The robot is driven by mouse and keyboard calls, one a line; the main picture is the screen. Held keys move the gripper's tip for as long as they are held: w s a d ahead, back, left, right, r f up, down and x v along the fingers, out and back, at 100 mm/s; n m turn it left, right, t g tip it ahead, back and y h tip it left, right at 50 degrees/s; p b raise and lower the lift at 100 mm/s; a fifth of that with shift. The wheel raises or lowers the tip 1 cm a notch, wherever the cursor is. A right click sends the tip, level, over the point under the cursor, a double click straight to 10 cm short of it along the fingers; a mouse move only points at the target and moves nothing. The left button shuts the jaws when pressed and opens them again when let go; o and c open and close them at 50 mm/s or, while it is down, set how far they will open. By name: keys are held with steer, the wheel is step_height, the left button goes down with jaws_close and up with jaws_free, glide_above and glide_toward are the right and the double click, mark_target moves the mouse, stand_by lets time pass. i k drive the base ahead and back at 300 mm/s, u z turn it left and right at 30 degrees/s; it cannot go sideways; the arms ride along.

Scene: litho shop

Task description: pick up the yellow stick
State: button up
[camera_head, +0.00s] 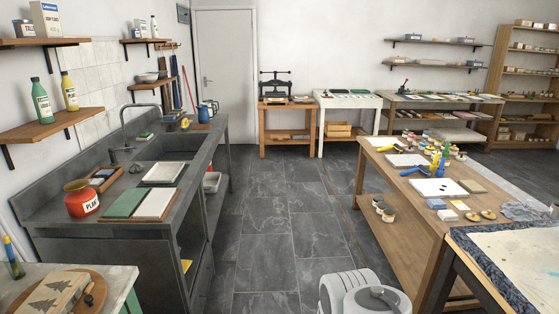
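I cannot tell for sure which thing is the yellow stick. Another yellow thing (384,149) lies farther back on the same table. A thin upright tool with blue and yellow parts (9,246) stands at the far lower left. My gripper is not in view; only a white rounded part of my own body shows at the bottom centre.
A grey sink counter (60,218) with a red jar (81,199) runs along the left. A grey tiled floor aisle (270,215) is clear between it and the worktable. A cloth-edged table (520,260) stands front right. Bottles, cups and blocks crowd the worktable.

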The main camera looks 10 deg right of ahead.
mark_target(436, 156)
steer(key=i, duration=5.25)
steer(key=z, duration=2.7)
